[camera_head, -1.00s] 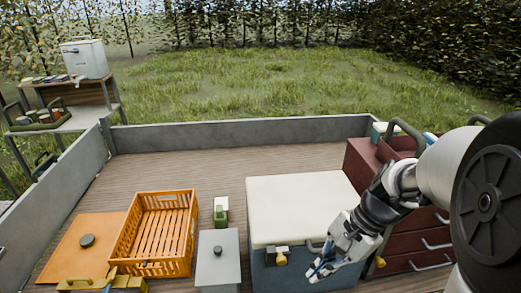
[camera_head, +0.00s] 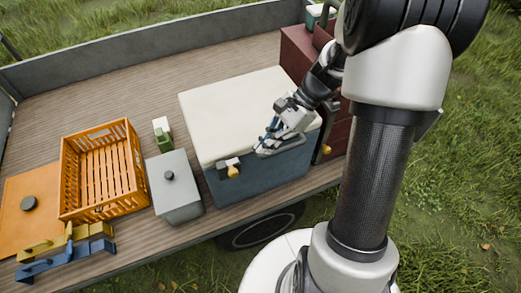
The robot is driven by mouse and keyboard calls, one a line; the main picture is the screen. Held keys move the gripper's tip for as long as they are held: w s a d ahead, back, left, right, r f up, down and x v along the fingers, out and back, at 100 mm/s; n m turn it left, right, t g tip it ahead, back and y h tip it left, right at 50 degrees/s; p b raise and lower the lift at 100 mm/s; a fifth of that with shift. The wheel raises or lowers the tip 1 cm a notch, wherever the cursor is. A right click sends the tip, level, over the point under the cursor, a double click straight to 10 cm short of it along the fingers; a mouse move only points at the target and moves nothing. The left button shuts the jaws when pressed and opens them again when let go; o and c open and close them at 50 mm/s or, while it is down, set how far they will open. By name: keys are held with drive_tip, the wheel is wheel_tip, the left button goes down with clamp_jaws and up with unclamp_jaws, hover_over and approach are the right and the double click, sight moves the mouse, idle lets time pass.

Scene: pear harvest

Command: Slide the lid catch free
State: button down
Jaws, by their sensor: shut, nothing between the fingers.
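A blue cool box (camera_head: 262,182) with a closed cream lid (camera_head: 245,110) stands on the wooden trailer bed. My gripper (camera_head: 266,146) is shut and empty. It is at the front edge of the lid, right of the catch and apart from it. The gripper covers part of the lid's front edge; whether it touches the box I cannot tell.
A grey box (camera_head: 176,198) with a knobbed lid and an orange crate (camera_head: 140,172) stand left of the cool box. A dark red drawer cabinet (camera_head: 299,54) stands close on its right. Yellow and blue brackets (camera_head: 90,231) lie at the front left.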

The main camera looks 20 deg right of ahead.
sight(231, 168)
drive_tip(key=b+x, duration=0.2)
drive_tip(key=x, duration=0.6)
drive_tip(key=shift+f+b, duration=0.25)
drive_tip(key=shift+b, duration=0.15)
drive_tip(key=shift+a, duration=0.15)
drive_tip(key=a, duration=0.3)
drive_tip(key=shift+a, duration=0.1)
